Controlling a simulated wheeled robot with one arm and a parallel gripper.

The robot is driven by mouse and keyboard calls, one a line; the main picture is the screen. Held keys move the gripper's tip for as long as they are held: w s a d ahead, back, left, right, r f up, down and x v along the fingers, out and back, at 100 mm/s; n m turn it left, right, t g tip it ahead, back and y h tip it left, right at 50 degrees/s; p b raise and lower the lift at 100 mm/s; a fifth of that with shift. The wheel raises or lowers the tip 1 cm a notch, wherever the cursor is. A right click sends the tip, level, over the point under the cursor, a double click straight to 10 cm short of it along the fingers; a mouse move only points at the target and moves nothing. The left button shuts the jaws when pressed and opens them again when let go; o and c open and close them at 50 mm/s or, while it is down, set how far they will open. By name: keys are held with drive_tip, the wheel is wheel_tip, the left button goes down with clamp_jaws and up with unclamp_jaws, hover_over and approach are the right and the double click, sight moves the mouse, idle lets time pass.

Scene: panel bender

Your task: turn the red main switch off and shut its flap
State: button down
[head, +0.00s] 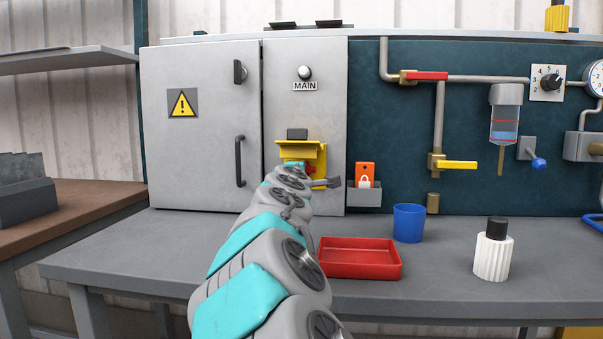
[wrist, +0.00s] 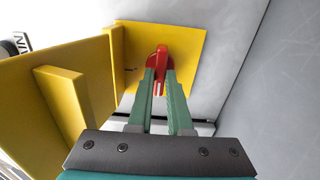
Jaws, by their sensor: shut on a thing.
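The red main switch (wrist: 160,57) sits on a yellow plate (wrist: 187,45) in the wrist view. My gripper (wrist: 161,78) has its green fingers closed on the switch's red handle. In the head view my arm hides most of the switch; a bit of red (head: 309,168) shows beside my wrist. The yellow flap (head: 300,149) is open and stands out from the cabinet above the switch. In the wrist view the flap (wrist: 60,90) fills the left side, close to my gripper.
A grey holder (head: 364,196) with an orange lock tag (head: 365,174) is right of the switch. Below are a red tray (head: 358,260), a blue cup (head: 408,222) and a white ribbed bottle (head: 493,252) on the grey bench (head: 130,250). Pipes with red and yellow valve handles run at right.

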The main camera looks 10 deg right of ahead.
sight(300, 146)
drive_tip(key=c, duration=0.8)
unclamp_jaws()
drive_tip(key=shift+c, duration=0.2)
drive_tip(key=b+v, duration=0.1)
drive_tip(key=v, duration=0.6)
drive_tip(key=shift+s+a, duration=0.15)
drive_tip(key=shift+s, duration=0.2)
